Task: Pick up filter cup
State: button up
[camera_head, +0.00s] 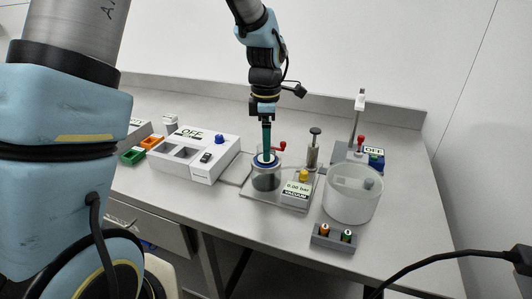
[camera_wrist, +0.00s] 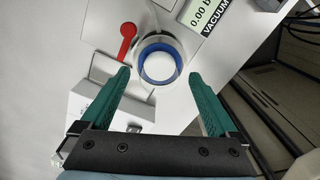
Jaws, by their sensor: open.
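The filter cup (camera_wrist: 160,66) appears to be the round white piece with a blue ring in the wrist view. It sits in the top of a clear round vessel. In the head view its blue rim (camera_head: 262,164) shows on top of the dark-looking jar (camera_head: 266,182), just below my fingers. My gripper (camera_head: 267,153) points straight down over it with green fingers. In the wrist view my gripper (camera_wrist: 160,78) is open, with a finger on each side of the cup and nothing held. I cannot tell whether the fingertips reach down to the rim.
A red handle (camera_wrist: 127,38) stands close beside the cup. The vacuum display (camera_head: 298,192) and a metal plunger (camera_head: 314,148) are to its right. A clear bucket (camera_head: 351,193) stands farther right, with a small vial rack (camera_head: 334,238) in front. A white OFF box (camera_head: 195,152) is left.

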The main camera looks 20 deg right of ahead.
jog(key=shift+f, duration=1.15)
jog(key=c, duration=1.5)
